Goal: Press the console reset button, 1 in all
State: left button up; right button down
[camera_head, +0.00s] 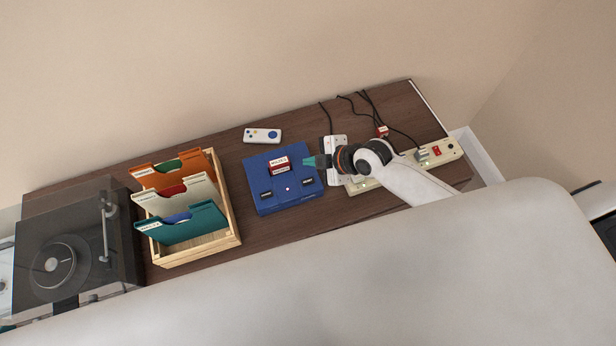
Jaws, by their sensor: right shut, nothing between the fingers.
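The blue console (262,196) lies on the dark wooden shelf, left of my right gripper. A red and white labelled piece (279,166) stands at its upper middle. On its lower part are two small dark labelled patches, one at the left (266,195) and one at the right (307,181), with a small light dot between them; the labels are too small to read surely. My left gripper is not in view.
A wooden crate (238,240) with several folders stands left of the console, and a turntable (60,262) is further left. Power strips (437,154) with black cables are at the right. A large pale surface (330,285) fills the front.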

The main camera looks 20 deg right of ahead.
jog(key=shift+f, duration=0.1)
jog(key=b, duration=0.8)
send_near(304, 180)
jog(key=x, duration=0.5)
jog(key=shift+w+a+r, duration=0.25)
jog(key=shift+w+a, duration=0.1)
jog(key=shift+w, duration=0.05)
jog(key=shift+f, duration=0.1)
dwell(1.0)
jog(key=shift+f, duration=0.3)
jog(key=shift+f+b, duration=0.4)
jog(key=shift+b, duration=0.15)
dwell(0.4)
jog(key=shift+r, duration=0.1)
jog(key=shift+r+p, duration=0.75)
